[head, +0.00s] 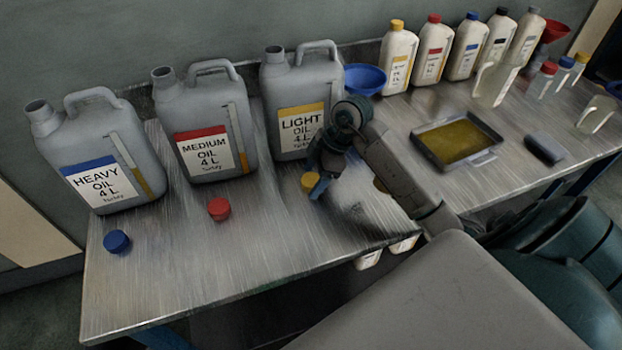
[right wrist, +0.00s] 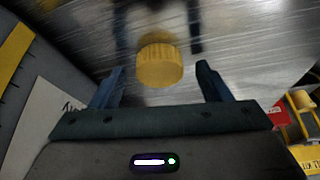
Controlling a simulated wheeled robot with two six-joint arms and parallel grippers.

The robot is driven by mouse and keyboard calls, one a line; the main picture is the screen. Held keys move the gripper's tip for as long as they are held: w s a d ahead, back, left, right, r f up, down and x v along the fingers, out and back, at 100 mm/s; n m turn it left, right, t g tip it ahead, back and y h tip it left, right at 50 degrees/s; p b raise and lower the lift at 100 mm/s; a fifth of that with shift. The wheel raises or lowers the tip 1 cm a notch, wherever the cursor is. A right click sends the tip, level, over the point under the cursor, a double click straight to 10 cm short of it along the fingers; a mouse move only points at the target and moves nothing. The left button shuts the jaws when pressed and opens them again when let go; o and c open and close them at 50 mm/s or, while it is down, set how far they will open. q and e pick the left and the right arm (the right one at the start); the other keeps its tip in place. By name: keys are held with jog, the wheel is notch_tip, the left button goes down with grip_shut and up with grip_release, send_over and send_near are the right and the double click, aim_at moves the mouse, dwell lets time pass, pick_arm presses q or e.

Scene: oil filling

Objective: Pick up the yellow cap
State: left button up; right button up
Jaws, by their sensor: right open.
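The yellow cap (head: 310,182) lies on the metal table in front of the light oil jug (head: 300,100). In the right wrist view the yellow cap (right wrist: 160,64) sits centred just ahead of the fingertips. My right gripper (head: 318,186) reaches down beside it in the head view. Its two blue fingers stand apart on either side of the cap's line in the right wrist view (right wrist: 162,78), with nothing between them. Whether a finger touches the cap cannot be told. My left gripper is not in view.
A red cap (head: 219,209) and a blue cap (head: 117,241) lie to the left, before the medium oil jug (head: 205,125) and heavy oil jug (head: 92,150). A blue funnel (head: 365,78), several bottles and an oil tray (head: 488,158) stand to the right.

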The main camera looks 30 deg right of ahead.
jog(key=c, duration=1)
jog(key=shift+c, duration=0.2)
